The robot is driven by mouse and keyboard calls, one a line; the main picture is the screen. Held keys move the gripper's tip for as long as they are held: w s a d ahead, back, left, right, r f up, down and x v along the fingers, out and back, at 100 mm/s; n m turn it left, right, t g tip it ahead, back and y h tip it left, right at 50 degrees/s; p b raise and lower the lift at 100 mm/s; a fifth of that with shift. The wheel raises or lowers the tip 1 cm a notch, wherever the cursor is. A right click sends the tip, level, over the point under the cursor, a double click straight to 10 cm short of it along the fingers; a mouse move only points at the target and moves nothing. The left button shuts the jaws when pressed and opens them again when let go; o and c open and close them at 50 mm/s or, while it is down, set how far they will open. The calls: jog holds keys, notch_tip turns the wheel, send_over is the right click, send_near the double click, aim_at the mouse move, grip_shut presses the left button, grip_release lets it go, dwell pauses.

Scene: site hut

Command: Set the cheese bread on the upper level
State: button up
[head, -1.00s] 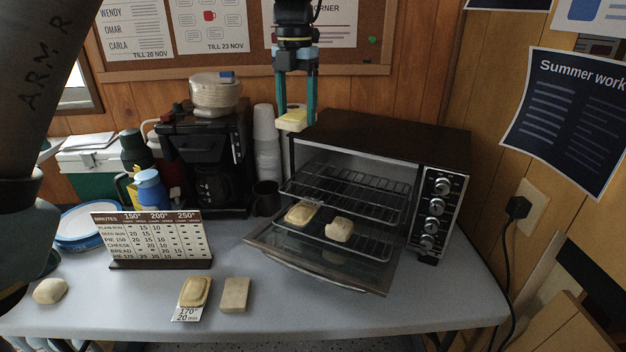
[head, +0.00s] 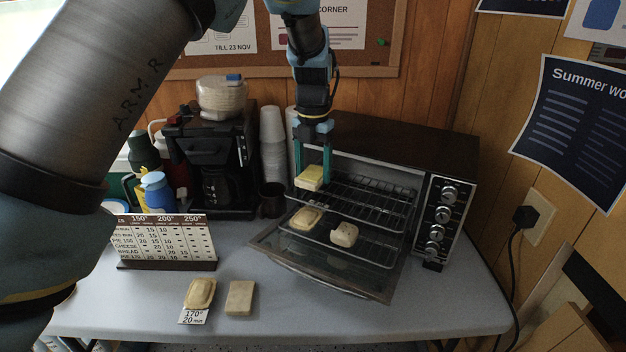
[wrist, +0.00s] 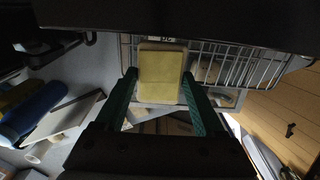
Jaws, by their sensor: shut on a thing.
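My gripper (head: 313,170) is shut on a pale block with a yellow top, which looks like the cheese bread (head: 309,179). It holds the bread level at the left front of the toaster oven's open mouth, at about the height of the upper rack (head: 386,206). I cannot tell whether the bread touches the rack. In the wrist view, the bread (wrist: 160,75) sits between the two fingers, with the rack wires behind it. The upper rack looks empty otherwise. The lower rack (head: 375,253) holds a rimmed pastry (head: 306,219) and a pale roll (head: 344,235).
The oven door (head: 325,277) hangs open at the front. The oven roof (head: 400,143) is above the opening. A rimmed pastry (head: 200,292) on a card and a plain slab (head: 240,297) lie on the table. A times board (head: 167,242), coffee maker (head: 210,160) and cups (head: 272,145) stand left.

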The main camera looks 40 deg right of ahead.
aim_at(313, 174)
jog(key=shift+f, duration=1.8)
jog(key=o, duration=1.3)
jog(key=shift+f, duration=0.1)
notch_tip(313, 174, up, 12)
jog(key=shift+r+b, duration=0.15)
jog(key=shift+b, duration=0.65)
jog(key=shift+a, duration=0.1)
